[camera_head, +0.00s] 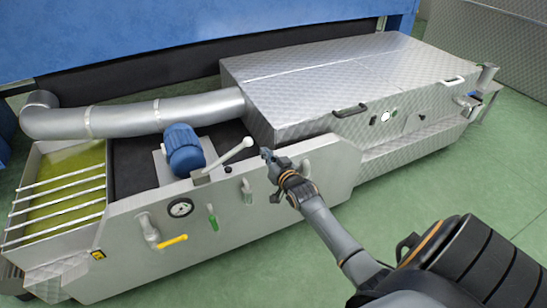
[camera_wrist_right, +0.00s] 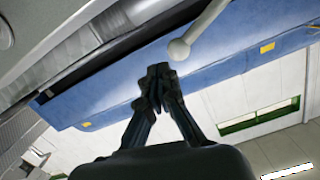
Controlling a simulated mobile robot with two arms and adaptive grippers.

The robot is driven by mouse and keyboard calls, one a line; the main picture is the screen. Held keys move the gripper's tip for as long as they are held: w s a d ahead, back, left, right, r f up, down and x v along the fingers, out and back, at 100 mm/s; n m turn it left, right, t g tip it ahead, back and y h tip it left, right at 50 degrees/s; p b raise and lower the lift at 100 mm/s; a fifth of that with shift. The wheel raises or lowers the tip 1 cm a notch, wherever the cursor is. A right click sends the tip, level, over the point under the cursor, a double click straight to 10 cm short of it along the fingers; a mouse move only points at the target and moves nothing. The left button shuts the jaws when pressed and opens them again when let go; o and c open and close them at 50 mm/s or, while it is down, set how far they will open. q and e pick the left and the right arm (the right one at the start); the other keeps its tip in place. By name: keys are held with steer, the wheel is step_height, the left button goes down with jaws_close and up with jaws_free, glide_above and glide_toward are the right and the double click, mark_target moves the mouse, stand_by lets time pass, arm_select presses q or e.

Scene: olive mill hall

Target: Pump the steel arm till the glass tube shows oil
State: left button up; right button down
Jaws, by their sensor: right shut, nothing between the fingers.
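The steel arm (camera_head: 228,156) is a pale lever with a round knob, rising to the right from a small block beside the blue motor. Its knob end (camera_wrist_right: 180,48) also shows in the right wrist view, just above and right of the fingertips. My right gripper (camera_head: 267,155) is shut and empty, just right of the knob and slightly below it in the head view. In the wrist view its fingertips (camera_wrist_right: 157,80) are together, with no clear contact with the knob. A small upright fitting (camera_head: 247,190) on the panel may be the glass tube; its contents are too small to tell. My left gripper is out of view.
The front panel carries a round gauge (camera_head: 180,208), a green-handled valve (camera_head: 212,217) and a yellow-handled valve (camera_head: 172,242). The blue motor (camera_head: 184,150) stands behind it. A barred basin (camera_head: 62,190) holds yellow-green liquid at left. Green floor in front is clear.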

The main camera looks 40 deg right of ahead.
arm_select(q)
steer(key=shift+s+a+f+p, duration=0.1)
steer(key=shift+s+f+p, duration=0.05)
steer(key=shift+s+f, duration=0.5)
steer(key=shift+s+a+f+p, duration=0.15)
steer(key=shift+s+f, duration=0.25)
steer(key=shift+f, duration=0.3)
arm_select(e)
steer(key=shift+v, duration=2.3)
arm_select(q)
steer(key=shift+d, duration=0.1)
